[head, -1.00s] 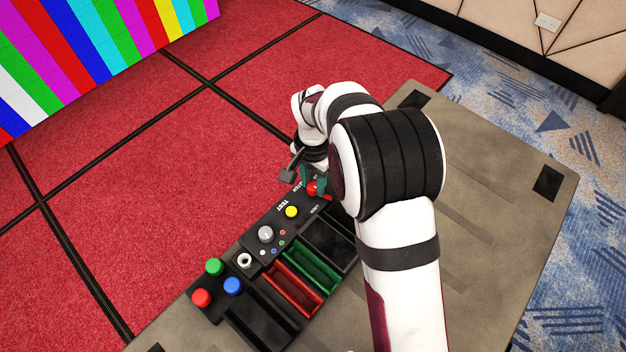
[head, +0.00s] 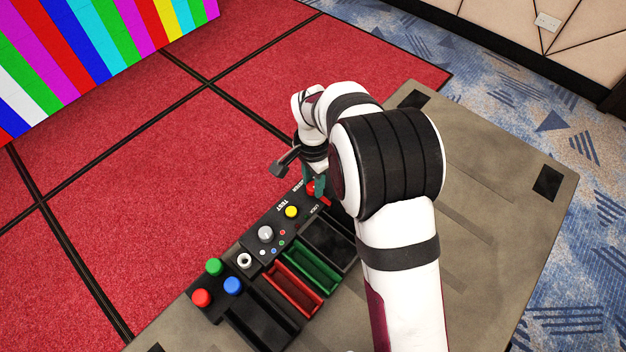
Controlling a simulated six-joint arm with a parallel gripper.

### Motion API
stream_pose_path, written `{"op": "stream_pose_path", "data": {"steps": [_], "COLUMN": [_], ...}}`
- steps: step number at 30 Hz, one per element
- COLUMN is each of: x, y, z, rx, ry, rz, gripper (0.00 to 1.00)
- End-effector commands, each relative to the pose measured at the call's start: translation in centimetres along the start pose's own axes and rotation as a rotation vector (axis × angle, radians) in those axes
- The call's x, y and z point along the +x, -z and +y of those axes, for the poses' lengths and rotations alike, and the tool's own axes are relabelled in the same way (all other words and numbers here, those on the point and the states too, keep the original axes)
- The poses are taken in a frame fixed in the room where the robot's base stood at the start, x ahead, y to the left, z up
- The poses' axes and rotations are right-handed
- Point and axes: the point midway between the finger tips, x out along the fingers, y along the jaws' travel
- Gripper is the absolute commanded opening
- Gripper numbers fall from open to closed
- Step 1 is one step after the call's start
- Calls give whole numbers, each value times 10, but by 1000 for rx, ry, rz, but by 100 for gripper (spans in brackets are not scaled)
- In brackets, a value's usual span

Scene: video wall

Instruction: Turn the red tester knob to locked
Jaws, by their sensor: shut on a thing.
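The red tester knob (head: 311,187) sits at the far right end of the black panel in the head view, partly hidden by my gripper and arm. My gripper (head: 316,187) reaches down over it with its green fingers shut on the knob. A small red strip shows just below and right of the fingers. The lettering on the panel beside the knob is partly covered, so the knob's pointing direction cannot be read.
Green (head: 312,272) and red (head: 292,290) trays lie in front.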

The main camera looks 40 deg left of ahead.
Motion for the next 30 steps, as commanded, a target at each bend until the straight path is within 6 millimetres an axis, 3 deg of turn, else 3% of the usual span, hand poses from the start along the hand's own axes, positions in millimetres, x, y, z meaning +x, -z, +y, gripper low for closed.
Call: {"op": "stream_pose_path", "data": {"steps": [2, 3, 7, 16, 20, 30], "x": [0, 0, 0, -1, -15, -115], "y": [-1, -1, -1, 0, 0, 0], "z": [0, 0, 0, 0, -1, -1], "rx": [1, 1, 0, -1, -1, -1], "ry": [-2, -2, -1, 0, 2, 5], "rz": [-2, -2, -2, -1, 0, 1], "gripper": [0, 42, 65, 67, 67, 67]}}
